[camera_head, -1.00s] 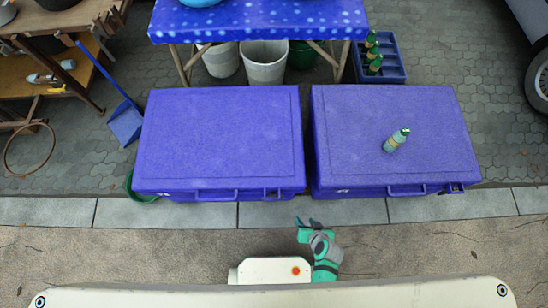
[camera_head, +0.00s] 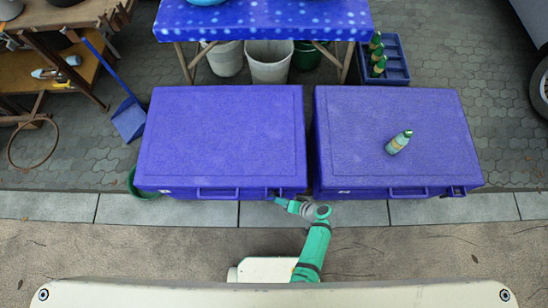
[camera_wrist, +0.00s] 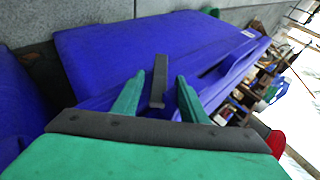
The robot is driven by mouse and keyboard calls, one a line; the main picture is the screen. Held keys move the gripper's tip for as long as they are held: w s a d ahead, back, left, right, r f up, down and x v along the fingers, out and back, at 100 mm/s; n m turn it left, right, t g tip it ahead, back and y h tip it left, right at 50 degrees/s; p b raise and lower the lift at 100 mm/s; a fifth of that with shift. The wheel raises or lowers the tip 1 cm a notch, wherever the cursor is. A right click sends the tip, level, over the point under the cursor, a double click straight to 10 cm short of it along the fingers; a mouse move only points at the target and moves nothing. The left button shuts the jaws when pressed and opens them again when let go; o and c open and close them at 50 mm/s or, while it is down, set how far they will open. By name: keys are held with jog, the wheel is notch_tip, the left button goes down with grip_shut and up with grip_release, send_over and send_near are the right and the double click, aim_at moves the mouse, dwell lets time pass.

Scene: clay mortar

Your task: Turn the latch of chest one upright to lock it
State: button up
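Two blue chests stand side by side, a left one (camera_head: 222,135) and a right one (camera_head: 350,120). I cannot read their labels, so I cannot tell which is chest one. My gripper (camera_head: 277,199) is at the left chest's front, near its right corner. In the wrist view, my gripper (camera_wrist: 160,80) has its two green fingers apart, one on each side of a dark grey latch bar (camera_wrist: 159,78) on the blue chest (camera_wrist: 105,55). Gaps show between bar and fingertips. The bar's angle to the chest is hard to judge. The right chest has a latch (camera_head: 458,190) too.
A green bottle (camera_head: 398,142) lies on the right chest's lid. Behind stand a blue spotted table (camera_head: 262,22), buckets (camera_head: 269,64) and a blue crate (camera_head: 397,71) with bottles. A narrow gap separates the chests. The pavement in front is clear.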

jog(key=shift+x, duration=2.25)
grip_shut()
